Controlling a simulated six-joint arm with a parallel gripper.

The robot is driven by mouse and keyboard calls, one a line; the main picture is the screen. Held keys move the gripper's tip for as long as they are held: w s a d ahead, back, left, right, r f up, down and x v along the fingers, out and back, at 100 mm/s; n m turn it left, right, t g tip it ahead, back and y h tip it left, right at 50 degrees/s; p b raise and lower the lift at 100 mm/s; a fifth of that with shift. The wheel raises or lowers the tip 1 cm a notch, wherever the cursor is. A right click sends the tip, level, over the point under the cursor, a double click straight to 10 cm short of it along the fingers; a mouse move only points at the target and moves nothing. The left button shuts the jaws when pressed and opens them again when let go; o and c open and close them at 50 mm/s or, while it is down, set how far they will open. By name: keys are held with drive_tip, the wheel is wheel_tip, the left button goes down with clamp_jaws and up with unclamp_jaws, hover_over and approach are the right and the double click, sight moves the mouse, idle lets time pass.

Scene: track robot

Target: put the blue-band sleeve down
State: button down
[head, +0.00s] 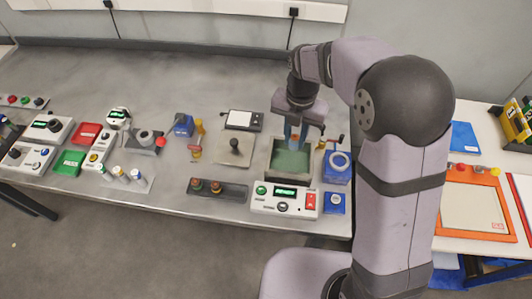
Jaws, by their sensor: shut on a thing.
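My gripper (295,137) points down over an open grey box with a green floor (290,159). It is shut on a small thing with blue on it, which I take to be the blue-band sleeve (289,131). The fingers hide much of it, and its band is too small to make out. I cannot tell whether it touches the box floor. Several white, cylinder-like sleeves (119,172) stand on a pale mat (138,184) at the left of the bench.
A white control panel (268,207) with a green display adjoins the box's front. Bare bench (160,85) lies behind.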

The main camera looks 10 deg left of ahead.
drive_tip(key=s+a+f+b, duration=0.1)
drive_tip(key=s+a, duration=1)
drive_tip(key=a, duration=0.4)
drive_tip(key=shift+s, duration=0.3)
drive_tip(key=shift+f, duration=0.1)
drive_tip(key=shift+f+p, duration=0.95)
drive_tip(key=shift+f, duration=4.05)
drive_tip(key=shift+f, duration=0.15)
drive_tip(key=c, duration=1.5)
unclamp_jaws()
